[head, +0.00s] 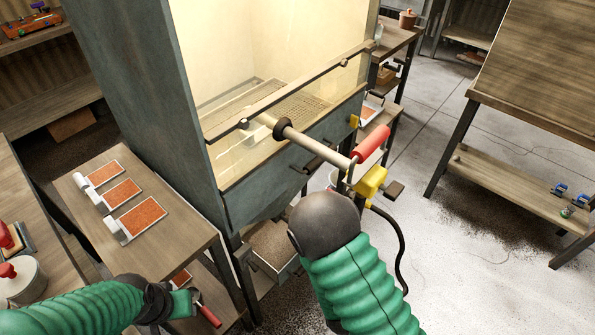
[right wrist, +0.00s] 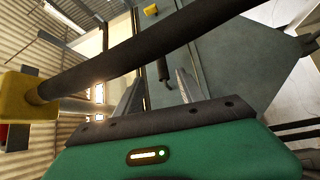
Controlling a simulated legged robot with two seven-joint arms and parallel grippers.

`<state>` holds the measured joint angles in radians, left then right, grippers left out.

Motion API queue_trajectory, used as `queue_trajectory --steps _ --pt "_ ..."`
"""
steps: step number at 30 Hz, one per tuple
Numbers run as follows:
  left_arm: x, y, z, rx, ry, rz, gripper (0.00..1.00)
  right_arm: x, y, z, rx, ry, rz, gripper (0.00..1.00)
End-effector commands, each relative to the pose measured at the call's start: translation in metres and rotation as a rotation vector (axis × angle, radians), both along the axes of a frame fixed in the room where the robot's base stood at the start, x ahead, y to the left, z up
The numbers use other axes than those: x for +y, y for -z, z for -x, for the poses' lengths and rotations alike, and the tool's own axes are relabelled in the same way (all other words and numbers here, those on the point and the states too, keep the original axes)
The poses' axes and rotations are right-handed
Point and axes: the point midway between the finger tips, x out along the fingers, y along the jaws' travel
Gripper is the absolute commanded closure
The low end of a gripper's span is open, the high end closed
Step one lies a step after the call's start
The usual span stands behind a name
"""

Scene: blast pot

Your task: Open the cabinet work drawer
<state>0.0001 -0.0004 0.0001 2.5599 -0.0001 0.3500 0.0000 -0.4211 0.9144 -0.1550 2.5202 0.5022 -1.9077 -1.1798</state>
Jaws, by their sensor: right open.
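The cabinet (head: 170,110) has a grey work drawer front (head: 270,176) under its lit window. A dark bar handle (head: 318,154) is on that front, which looks closed. In the right wrist view, a dark handle (right wrist: 162,68) shows ahead between the spread fingers of my right gripper (right wrist: 160,82), which is open and appears empty. I cannot tell how far off the handle is. In the head view my right wrist hides its fingers. My left gripper (head: 180,302) is low at the left, by the side table; its jaws are unclear.
A nozzle tube with a red grip (head: 371,144) and yellow block (head: 370,182) crosses before the cabinet, its black hose hanging. The hose (right wrist: 150,55) crosses the right wrist view. A grit tray (head: 272,248) is below. The side table (head: 175,245) bears several rust-coloured plates.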

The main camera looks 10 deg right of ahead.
Motion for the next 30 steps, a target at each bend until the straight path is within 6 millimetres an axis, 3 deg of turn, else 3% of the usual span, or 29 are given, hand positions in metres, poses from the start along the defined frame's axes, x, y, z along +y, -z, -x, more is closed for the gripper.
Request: queue_trajectory --steps 11,14,24,30 --pt "-0.001 0.086 0.0 0.001 0.0 0.0 0.64 0.008 0.004 -0.025 -0.009 -0.001 0.003 0.54" --pt "-0.001 0.074 0.0 0.001 0.0 0.0 0.64 0.003 -0.011 -0.051 -0.005 0.0 0.006 0.54" --pt "-0.001 0.08 0.0 0.0 0.0 0.0 0.64 -0.011 -0.022 -0.135 -0.004 -0.001 0.004 0.54" --pt "-0.001 0.082 0.0 0.0 0.0 0.0 0.64 -0.012 -0.026 -0.16 -0.001 -0.002 0.005 0.54"
